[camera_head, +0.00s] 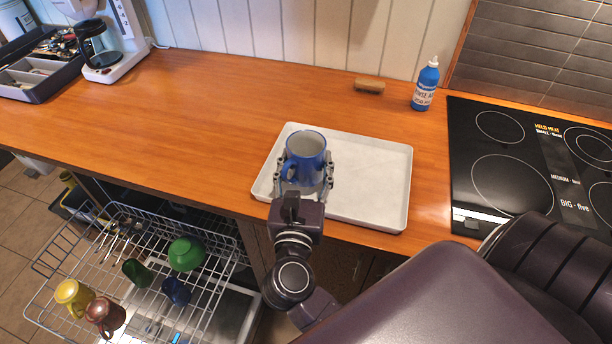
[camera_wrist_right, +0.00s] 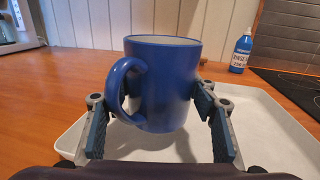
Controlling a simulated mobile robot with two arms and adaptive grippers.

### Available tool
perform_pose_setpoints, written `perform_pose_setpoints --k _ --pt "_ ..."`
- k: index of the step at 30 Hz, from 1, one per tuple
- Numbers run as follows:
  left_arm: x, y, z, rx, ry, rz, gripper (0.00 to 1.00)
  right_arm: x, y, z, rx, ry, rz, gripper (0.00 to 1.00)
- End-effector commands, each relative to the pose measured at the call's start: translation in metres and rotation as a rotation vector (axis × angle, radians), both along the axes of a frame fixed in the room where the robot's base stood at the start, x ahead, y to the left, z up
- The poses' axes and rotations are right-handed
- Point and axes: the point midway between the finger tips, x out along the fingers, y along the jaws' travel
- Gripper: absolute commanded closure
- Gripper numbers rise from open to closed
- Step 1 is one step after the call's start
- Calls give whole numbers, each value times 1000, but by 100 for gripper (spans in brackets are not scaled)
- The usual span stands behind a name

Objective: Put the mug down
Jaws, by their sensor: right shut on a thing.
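A blue mug (camera_head: 306,156) with a pale inside is upright at the left part of the white tray (camera_head: 377,184) on the counter. My right gripper (camera_head: 306,180) is shut on the mug, with a finger on each side of its body. In the right wrist view the mug (camera_wrist_right: 165,85) fills the middle, its handle facing left and toward the camera. The tray (camera_wrist_right: 262,128) shows behind and below it; whether the mug's base touches the tray, I cannot tell. My left gripper is not in view.
A blue bottle (camera_head: 426,86) and a brown brush (camera_head: 369,86) stand behind the tray. A black cooktop (camera_head: 480,190) is at the right. A coffee maker (camera_head: 100,45) and a utensil box (camera_head: 42,90) are at far left. An open dishwasher rack (camera_head: 215,235) holds several cups below the counter.

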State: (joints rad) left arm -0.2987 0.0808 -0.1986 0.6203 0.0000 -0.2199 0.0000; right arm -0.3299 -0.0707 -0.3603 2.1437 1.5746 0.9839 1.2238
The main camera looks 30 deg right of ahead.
Motion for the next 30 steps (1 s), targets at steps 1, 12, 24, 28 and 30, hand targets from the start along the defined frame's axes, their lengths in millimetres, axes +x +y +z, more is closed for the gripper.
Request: perform_pose_setpoints --k 1,12,24,28,30 --pt "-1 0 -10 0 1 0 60 0 0 -11 -2 -1 1 86" --pt "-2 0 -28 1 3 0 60 0 0 -33 -1 -3 1 86" --pt "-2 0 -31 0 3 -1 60 0 0 -37 0 0 0 33" --pt "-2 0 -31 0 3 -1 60 0 0 -37 0 0 0 29" --pt "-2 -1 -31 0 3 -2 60 0 0 -37 0 0 0 29"
